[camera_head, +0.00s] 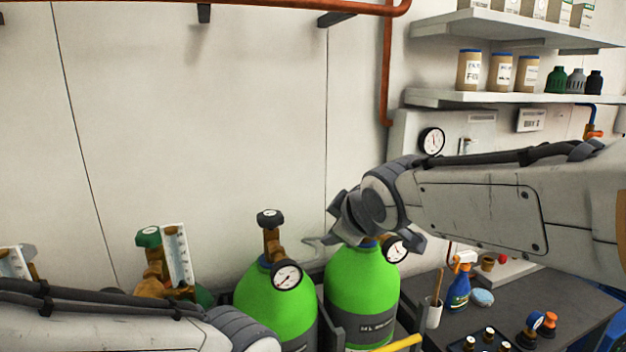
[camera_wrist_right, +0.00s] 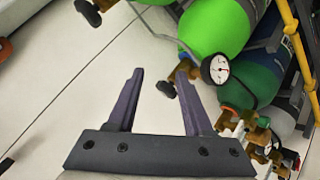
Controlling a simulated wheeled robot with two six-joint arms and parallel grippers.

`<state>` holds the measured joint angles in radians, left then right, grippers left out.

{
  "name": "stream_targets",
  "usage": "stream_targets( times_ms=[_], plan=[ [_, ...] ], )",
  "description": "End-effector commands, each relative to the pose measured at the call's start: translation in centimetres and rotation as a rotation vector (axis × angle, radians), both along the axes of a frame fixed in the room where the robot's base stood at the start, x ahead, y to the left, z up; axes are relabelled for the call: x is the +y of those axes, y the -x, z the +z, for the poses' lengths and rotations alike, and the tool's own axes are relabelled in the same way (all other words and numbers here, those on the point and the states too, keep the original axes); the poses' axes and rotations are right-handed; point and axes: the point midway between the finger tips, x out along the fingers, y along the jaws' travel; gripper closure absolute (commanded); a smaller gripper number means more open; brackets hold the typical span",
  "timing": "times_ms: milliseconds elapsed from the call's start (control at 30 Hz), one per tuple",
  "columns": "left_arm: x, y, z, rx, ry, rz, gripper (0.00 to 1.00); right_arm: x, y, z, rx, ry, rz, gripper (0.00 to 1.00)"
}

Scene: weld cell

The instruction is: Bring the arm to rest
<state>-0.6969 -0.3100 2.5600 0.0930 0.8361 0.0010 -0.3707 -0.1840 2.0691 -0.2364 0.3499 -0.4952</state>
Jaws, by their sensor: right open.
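My right arm (camera_head: 510,205) reaches in from the right in the head view. Its wrist is bent over the right-hand green cylinder. My right gripper (camera_wrist_right: 160,77) is open in the right wrist view, with nothing held between its two fingers. A brown valve with a dark knob (camera_wrist_right: 166,88) shows close to the right finger; I cannot tell whether they touch. My left arm (camera_head: 110,325) crosses the lower left of the head view, and its gripper is out of frame.
Two bright green cylinders (camera_head: 260,299) (camera_head: 352,278) with gauges stand below the right wrist. A yellow bar (camera_head: 398,343) lies in front. A dark bench (camera_head: 560,294) with a blue spray bottle (camera_head: 458,292) and small fittings is at right. Shelves (camera_head: 510,97) hang above. The wall at left is bare.

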Motion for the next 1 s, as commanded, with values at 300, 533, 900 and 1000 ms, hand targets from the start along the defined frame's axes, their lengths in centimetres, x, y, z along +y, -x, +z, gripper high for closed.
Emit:
stream_targets(
  times_ms=[300,533,900,1000],
  plan=[
    [0.0,0.0,0.0,0.0,0.0,0.0,0.5,1.4,18.2,-14.9,0.657,-0.079,-0.19,0.49],
    [0.0,0.0,0.0,0.0,0.0,0.0,0.5,-0.2,26.6,-18.8,0.905,-0.033,-0.319,0.49],
    [0.0,0.0,0.0,0.0,0.0,0.0,0.5,-0.5,27.7,-19.2,0.937,-0.024,-0.34,0.49],
    [0.0,0.0,0.0,0.0,0.0,0.0,0.5,-0.5,27.7,-19.2,0.937,-0.024,-0.34,0.49]
  ],
)
